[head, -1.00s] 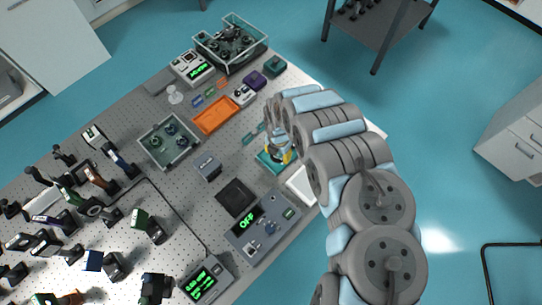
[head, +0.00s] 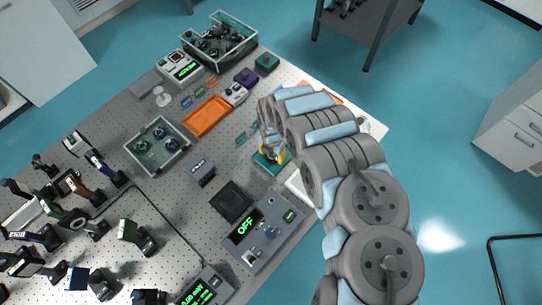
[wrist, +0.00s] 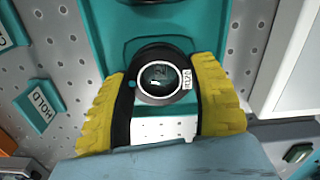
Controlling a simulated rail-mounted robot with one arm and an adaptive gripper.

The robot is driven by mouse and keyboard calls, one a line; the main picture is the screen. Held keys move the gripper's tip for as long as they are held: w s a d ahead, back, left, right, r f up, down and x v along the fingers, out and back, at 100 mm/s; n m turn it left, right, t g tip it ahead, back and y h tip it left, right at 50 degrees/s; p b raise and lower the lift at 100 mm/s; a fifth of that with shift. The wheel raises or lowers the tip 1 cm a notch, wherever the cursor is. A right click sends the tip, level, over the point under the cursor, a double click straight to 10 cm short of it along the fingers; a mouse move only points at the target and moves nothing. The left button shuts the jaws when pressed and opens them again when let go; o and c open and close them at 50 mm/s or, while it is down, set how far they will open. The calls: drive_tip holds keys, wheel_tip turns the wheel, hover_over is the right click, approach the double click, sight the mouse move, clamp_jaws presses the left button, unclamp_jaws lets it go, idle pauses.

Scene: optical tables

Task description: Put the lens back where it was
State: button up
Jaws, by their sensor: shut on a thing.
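The lens (wrist: 160,78) is a round glass with a white ring in a black mount, with a small white label at its right. In the wrist view the yellow fingers of my gripper (wrist: 162,90) are shut on the mount from both sides. A teal holder (wrist: 97,35) lies right behind the lens; I cannot tell whether the mount touches it. In the head view my gripper (head: 272,150) is low over the teal holder (head: 265,164) near the table's right edge, and my arm hides the lens.
A teal tag reading HOLD (wrist: 40,105) lies left of the holder. An orange tray (head: 207,116), a clear bin of parts (head: 157,146) and a grey box (head: 201,170) stand to the left. A controller reading OFF (head: 262,232) stands in front. A white tray (head: 298,187) sits close at the right.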

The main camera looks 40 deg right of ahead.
sight(272, 154)
idle(0.3)
drive_tip(key=o, duration=0.9)
drive_tip(key=shift+r+p, duration=1.5)
drive_tip(key=shift+r, duration=4.6)
